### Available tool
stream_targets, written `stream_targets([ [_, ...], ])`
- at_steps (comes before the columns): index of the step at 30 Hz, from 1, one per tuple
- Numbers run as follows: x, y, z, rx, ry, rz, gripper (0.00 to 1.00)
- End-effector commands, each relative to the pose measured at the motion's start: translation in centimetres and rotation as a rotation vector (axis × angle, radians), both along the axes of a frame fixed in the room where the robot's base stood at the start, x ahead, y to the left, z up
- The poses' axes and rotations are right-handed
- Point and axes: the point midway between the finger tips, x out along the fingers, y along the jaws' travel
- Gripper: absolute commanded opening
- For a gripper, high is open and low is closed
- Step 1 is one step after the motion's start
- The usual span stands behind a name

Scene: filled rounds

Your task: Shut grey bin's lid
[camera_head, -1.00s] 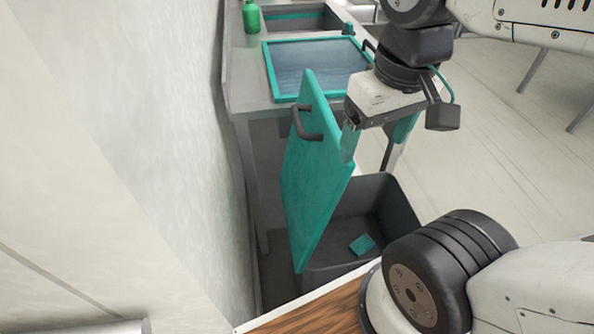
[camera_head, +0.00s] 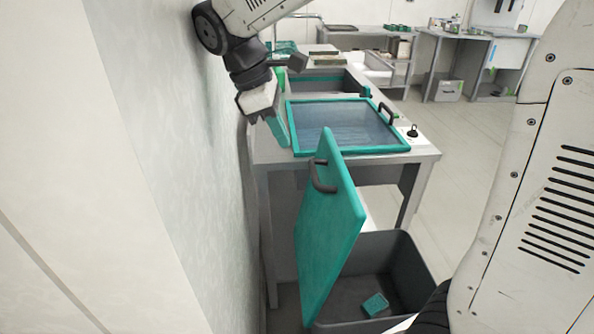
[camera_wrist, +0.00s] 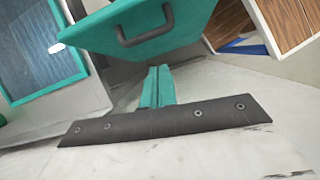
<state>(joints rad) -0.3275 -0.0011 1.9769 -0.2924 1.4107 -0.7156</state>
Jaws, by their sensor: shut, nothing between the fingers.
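The grey bin (camera_head: 411,265) stands low on the floor in the head view, with its mouth open. Its teal lid (camera_head: 332,240) stands nearly upright at the bin's left side. A dark handle (camera_head: 318,178) is on the lid's left face, near the top. The lid (camera_wrist: 185,28) and handle (camera_wrist: 148,30) also show at the top of the wrist view. My gripper (camera_head: 281,140) is shut and empty, beyond and left of the lid's top, near the wall. In the wrist view its closed teal fingers (camera_wrist: 157,80) point toward the lid, below the handle, with no clear contact.
A small teal block (camera_head: 375,304) lies inside the bin. Behind the lid is a grey counter (camera_head: 425,153) with a teal-framed glass panel (camera_head: 345,152). A pale wall (camera_head: 170,150) runs close along the left. Open floor (camera_head: 460,140) lies to the right.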

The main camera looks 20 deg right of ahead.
Motion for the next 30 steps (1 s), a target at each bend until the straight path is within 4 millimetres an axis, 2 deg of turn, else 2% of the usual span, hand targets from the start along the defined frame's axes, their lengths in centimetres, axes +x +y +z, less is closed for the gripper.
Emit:
stream_targets([
  [1,0.3,-0.2,0.8,-0.001,0.003,0.038,0.0],
  [3,0.2,-0.3,1.0,-0.006,0.021,0.084,0.0],
  [8,0.0,-0.4,0.5,-0.003,0.043,0.129,0.0],
  [11,-0.2,-0.8,-0.6,-0.002,0.044,0.129,0.0],
  [21,-0.9,-3.1,-6.2,-0.002,0.043,0.124,0.0],
  [25,-1.0,-3.6,-7.6,-0.002,0.042,0.125,0.0],
  [30,-1.1,-3.9,-8.3,-0.001,0.041,0.125,0.0],
])
